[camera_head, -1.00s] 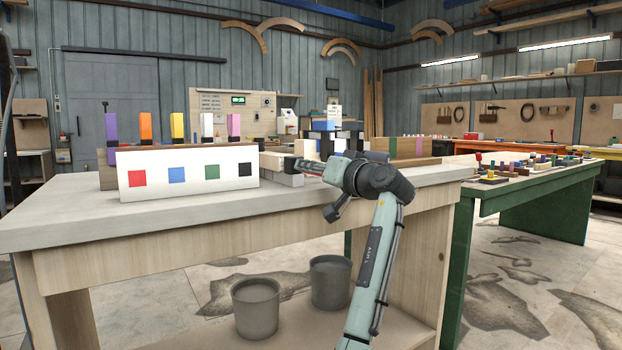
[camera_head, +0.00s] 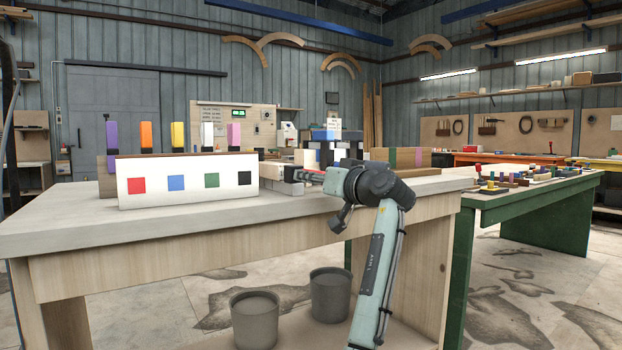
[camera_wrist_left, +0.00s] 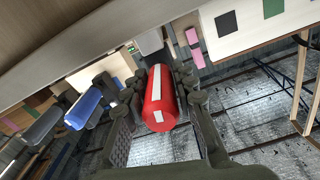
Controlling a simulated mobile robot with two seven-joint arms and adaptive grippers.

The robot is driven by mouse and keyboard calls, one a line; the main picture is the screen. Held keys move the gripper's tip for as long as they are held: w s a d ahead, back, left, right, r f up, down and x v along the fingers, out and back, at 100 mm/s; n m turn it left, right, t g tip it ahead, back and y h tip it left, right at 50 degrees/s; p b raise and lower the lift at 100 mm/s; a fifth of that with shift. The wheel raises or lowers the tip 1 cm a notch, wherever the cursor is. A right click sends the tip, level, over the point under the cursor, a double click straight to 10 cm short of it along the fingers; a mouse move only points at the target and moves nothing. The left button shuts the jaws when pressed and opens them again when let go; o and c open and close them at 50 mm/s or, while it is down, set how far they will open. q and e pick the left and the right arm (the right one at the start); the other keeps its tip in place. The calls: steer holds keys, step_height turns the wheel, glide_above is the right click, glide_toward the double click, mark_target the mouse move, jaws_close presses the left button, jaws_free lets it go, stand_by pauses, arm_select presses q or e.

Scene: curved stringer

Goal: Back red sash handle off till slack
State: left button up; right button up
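The red handle (camera_wrist_left: 160,98), a rounded bar with white marks on it, lies lengthwise between the fingers of my left gripper (camera_wrist_left: 160,85) in the left wrist view. The fingers are close along both its sides; whether they press on it I cannot tell. In the head view my left gripper (camera_head: 300,175) reaches leftward, low over the bench, with a little red at its fingers. The sash's far end is mostly hidden. My right gripper is out of view.
A white board (camera_head: 188,181) with red, blue, green and black squares stands left of the gripper. Several coloured upright handles (camera_head: 177,136) rise behind it. A blue handle (camera_wrist_left: 84,108) lies beside the red one in the wrist view. The bench front (camera_head: 150,218) is clear.

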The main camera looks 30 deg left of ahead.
arm_select(q)
steer(key=o, duration=0.3)
steer(key=v, duration=1.2)
steer(key=v, duration=0.4)
stand_by(0.4)
steer(key=shift+f, duration=0.1)
